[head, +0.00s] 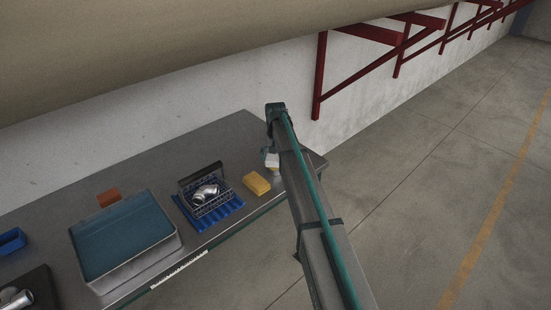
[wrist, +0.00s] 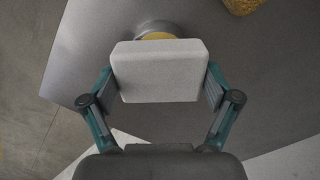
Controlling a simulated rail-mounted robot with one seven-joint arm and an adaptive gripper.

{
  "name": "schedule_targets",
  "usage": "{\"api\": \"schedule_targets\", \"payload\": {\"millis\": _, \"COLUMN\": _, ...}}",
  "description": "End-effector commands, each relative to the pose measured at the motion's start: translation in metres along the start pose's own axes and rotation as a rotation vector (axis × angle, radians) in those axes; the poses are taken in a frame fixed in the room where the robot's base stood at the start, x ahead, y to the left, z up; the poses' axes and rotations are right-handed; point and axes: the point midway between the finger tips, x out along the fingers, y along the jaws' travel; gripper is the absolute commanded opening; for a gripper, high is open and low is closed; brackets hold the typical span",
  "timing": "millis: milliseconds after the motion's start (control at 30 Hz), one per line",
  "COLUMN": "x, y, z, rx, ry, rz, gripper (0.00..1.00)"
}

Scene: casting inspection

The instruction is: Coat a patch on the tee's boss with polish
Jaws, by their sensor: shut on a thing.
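My gripper (wrist: 160,88) is shut on a pale, block-shaped pad (wrist: 158,70), held by its two sides. In the head view the pad (head: 272,160) is a small white shape below my arm's end, at the table's right end. A round dish with a yellowish content (wrist: 157,35), perhaps the polish, shows just past the pad's far edge; the pad hides part of it, and I cannot tell whether they touch. A shiny metal fitting (head: 206,193) sits in a wire basket (head: 216,208). Another metal fitting (head: 16,298) lies at bottom left. I cannot tell which is the tee; no boss is discernible.
The basket stands on a ribbed blue mat (head: 215,221). A yellow block (head: 256,183) lies between it and my gripper. Left are a large tray with a blue inside (head: 174,243), a brown block (head: 109,198) and a blue bin (head: 12,241). The back of the table (head: 225,135) is clear.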

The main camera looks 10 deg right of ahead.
Motion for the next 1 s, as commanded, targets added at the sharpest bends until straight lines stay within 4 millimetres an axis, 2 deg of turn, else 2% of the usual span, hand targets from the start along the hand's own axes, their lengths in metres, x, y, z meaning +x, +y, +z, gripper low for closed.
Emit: {"api": "schedule_targets", "payload": {"millis": 1000, "x": 0.0093, "y": 0.0000, "z": 0.0000, "rx": 0.000, "ry": 0.000, "rz": 0.000, "gripper": 0.60}}
